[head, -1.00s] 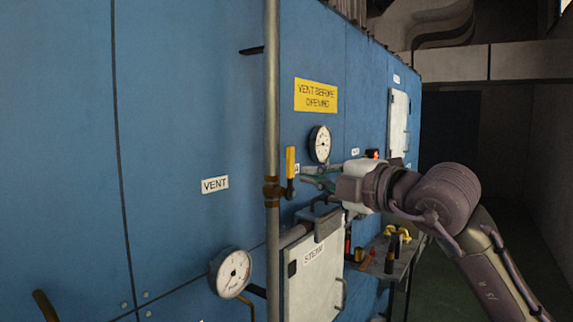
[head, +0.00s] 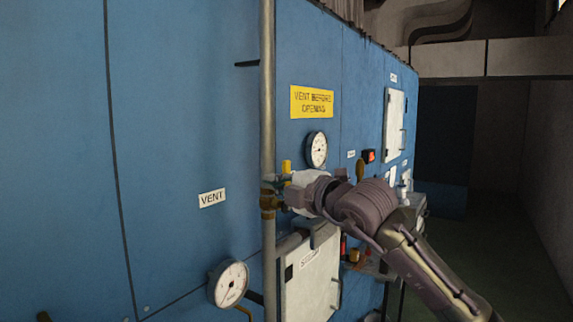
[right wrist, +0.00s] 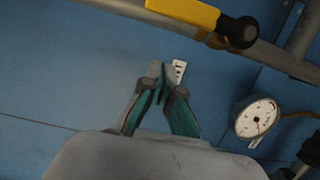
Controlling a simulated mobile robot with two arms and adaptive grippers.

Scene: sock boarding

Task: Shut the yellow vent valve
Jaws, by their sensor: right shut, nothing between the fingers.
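The yellow vent valve lever (right wrist: 185,12) shows at the top of the right wrist view, lying roughly along the pipe, with a black end. In the head view only the upper part of the yellow lever (head: 286,166) shows, upright; my gripper hides the rest. The brown valve body (head: 268,203) sits on the vertical pipe (head: 268,100). My right gripper (right wrist: 160,82) is shut and empty, its green fingertips together in front of the blue wall, apart from the lever in the wrist view. My left gripper is not in view.
The VENT label (head: 212,198) is on the blue wall (head: 190,90) left of the pipe. A gauge (head: 229,284) and a white STEAM box (head: 312,275) stand out below. Another gauge (head: 316,150) hangs under the yellow sign (head: 312,102). The floor at right is clear.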

